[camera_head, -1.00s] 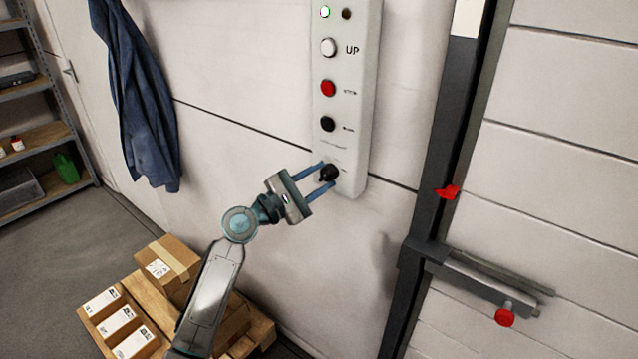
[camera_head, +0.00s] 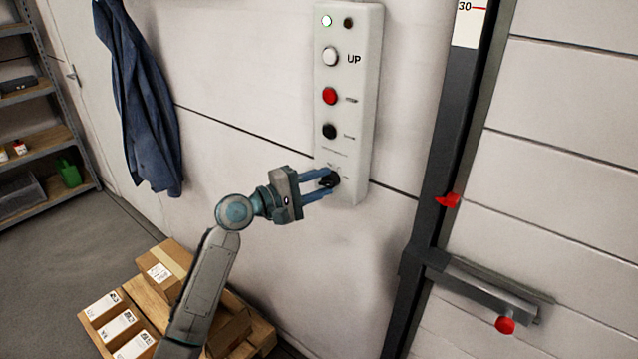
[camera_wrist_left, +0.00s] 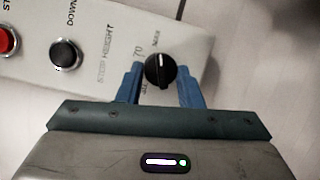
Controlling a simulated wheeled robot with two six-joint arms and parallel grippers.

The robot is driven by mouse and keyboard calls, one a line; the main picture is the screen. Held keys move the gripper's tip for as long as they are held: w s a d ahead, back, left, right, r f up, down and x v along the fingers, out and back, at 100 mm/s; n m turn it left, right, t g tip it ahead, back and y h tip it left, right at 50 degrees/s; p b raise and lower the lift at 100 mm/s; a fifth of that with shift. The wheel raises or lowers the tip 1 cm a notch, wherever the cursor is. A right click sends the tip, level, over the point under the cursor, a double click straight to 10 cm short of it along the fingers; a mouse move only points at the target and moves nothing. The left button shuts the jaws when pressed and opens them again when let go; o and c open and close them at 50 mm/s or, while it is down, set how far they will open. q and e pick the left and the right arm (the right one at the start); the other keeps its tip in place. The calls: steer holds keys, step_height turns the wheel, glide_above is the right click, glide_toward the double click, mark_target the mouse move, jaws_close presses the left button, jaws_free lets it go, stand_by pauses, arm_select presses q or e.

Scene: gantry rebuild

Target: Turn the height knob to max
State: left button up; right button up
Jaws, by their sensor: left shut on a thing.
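The height knob (camera_head: 331,179) is a round black knob at the bottom of the white control panel (camera_head: 352,105). My right gripper is not in view.
Above the knob are a black button (camera_head: 329,131), a red button (camera_head: 330,96) and a white UP button (camera_head: 331,57). A dark post (camera_head: 441,150) with a red pointer (camera_head: 448,200) stands to the right. Boxes on a pallet (camera_head: 262,333) lie below my arm.

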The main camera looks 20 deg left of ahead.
arm_select(q)
steer(key=shift+f, duration=0.15)
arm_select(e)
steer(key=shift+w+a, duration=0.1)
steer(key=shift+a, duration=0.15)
arm_select(q)
steer(key=o, duration=1)
steer(key=shift+s, duration=0.1)
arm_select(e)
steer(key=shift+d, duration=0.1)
arm_select(q)
steer(key=shift+s+a, duration=0.2)
steer(key=shift+a, duration=0.05)
steer(key=b+v, duration=0.3)
steer(key=v, duration=0.7)
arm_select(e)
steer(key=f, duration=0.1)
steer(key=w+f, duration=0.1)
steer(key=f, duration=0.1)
